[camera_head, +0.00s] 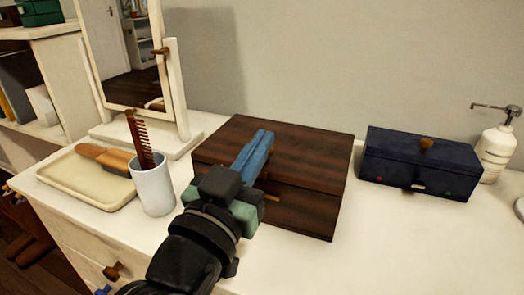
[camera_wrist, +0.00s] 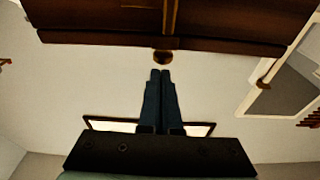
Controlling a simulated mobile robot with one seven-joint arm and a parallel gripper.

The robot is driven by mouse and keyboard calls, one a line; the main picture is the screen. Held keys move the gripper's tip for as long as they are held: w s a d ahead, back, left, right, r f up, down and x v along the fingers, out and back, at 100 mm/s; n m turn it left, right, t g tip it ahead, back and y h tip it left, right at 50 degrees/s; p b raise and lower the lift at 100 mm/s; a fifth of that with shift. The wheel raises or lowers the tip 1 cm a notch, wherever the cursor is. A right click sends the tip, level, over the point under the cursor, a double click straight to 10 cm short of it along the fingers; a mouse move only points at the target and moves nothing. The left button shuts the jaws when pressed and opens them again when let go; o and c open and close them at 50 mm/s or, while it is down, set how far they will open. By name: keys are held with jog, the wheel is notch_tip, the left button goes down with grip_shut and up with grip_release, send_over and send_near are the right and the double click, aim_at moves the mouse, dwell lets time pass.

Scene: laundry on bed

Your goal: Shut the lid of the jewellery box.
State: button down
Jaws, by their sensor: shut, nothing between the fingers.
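The jewellery box appears to be the dark brown wooden box (camera_head: 305,165) in the middle of the dresser top. Its striped lid looks down, though I cannot tell whether a thin gap remains at the front. Brown wood and a brass knob (camera_wrist: 163,57) show at the top of the wrist view. My gripper (camera_head: 264,136) has its blue fingers together and empty, in front of and over the box, hiding part of the lid and front. The fingertips (camera_wrist: 160,73) appear close to the knob in the wrist view; contact is unclear.
A white cup (camera_head: 153,190) with a comb stands close left of my gripper. A cream tray (camera_head: 75,190) with a brush and a mirror (camera_head: 120,50) are farther left. A navy box (camera_head: 415,165) and a pump bottle (camera_head: 497,150) stand right. The front right top is clear.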

jog(key=shift+s+f+b, duration=0.2)
jog(key=shift+f+b, duration=0.45)
jog(key=shift+f, duration=0.1)
jog(key=shift+f, duration=0.2)
